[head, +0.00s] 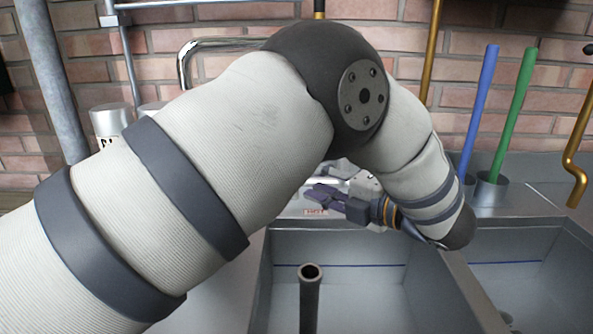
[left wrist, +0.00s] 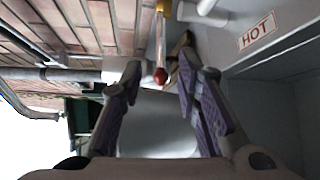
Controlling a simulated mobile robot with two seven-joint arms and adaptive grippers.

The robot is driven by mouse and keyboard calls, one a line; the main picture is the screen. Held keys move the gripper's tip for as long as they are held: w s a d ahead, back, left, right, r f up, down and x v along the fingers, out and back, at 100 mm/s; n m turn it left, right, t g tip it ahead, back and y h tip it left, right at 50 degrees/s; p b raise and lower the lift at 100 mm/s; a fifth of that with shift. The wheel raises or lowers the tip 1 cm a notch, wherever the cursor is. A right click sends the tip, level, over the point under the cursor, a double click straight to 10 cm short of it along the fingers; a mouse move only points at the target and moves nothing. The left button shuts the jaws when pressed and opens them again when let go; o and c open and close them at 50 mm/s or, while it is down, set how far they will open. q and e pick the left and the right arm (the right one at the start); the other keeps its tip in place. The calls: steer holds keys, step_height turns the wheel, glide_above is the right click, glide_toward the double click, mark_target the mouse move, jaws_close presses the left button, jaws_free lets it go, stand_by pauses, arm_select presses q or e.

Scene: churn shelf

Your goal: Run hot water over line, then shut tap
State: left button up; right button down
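My left gripper (head: 316,193) is open behind the near left basin (head: 262,290), its fingers pointing left in the head view. In the left wrist view, the open fingers (left wrist: 158,68) have a red knob (left wrist: 160,76) on a thin lever between their tips, with gaps on both sides. A HOT label (left wrist: 257,32) is beside them; it also shows in the head view (head: 315,212). A blue line (head: 340,264) runs along the basin's back wall. I see no water in the visible part. The gripper and arm partly hide the pale tap fittings (head: 352,172). My right gripper is out of view.
A dark upright pipe (head: 310,292) stands in the left basin. A second basin (head: 520,285) lies to the right. Blue (head: 482,95) and green (head: 522,105) rods stand in metal cups behind it. A brass pipe (head: 575,170) hangs at far right. A brick wall closes the back.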

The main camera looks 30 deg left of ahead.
arm_select(q)
steer(key=x, duration=0.6)
steer(key=shift+w+a, duration=0.1)
steer(key=shift+w, duration=0.05)
jaws_close()
